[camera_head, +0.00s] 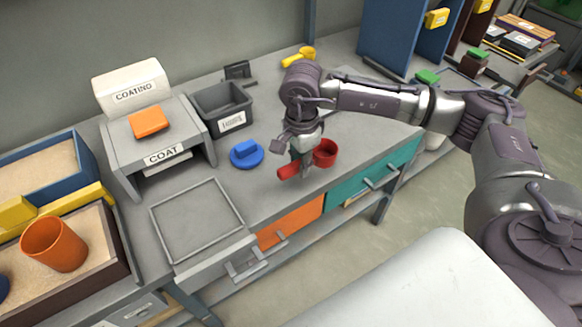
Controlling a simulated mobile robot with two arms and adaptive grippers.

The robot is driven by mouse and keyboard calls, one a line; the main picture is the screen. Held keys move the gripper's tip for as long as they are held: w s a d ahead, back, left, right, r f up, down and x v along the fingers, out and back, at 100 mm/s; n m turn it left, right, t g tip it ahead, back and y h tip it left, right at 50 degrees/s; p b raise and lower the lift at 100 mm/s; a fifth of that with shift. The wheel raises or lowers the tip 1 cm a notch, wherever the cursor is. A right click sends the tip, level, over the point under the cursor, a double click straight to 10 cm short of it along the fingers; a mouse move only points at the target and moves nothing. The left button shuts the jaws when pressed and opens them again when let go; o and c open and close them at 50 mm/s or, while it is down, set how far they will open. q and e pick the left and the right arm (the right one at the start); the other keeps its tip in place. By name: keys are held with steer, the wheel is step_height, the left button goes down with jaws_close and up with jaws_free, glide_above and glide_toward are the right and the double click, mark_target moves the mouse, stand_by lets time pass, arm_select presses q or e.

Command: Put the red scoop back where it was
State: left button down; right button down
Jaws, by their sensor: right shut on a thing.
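The red scoop (325,153) is at the middle of the grey bench, near its front edge. Its cup is on the right of my right gripper (301,170) and its handle end shows on the left. My right gripper points down and is shut on the scoop's handle. I cannot tell whether the scoop touches the bench top. My left gripper is not in view.
A blue round lid-like piece (246,153) lies left of the scoop. A dark grey bin (222,108) and a yellow scoop (299,58) are behind. A COAT stand (159,132) and a square tray frame (178,263) are left. Bench room right of the scoop is clear.

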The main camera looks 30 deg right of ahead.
steer(key=w+f, duration=0.2)
steer(key=w, duration=0.1)
steer(key=w+f, duration=0.1)
steer(key=w, duration=0.1)
steer(key=shift+a, duration=0.3)
steer(key=shift+f+p, duration=0.3)
steer(key=shift+f, duration=1.85)
steer(key=c, duration=1)
jaws_free()
step_height(320, 180, up, 12)
steer(key=shift+r+b, duration=0.15)
steer(key=shift+b, duration=0.3)
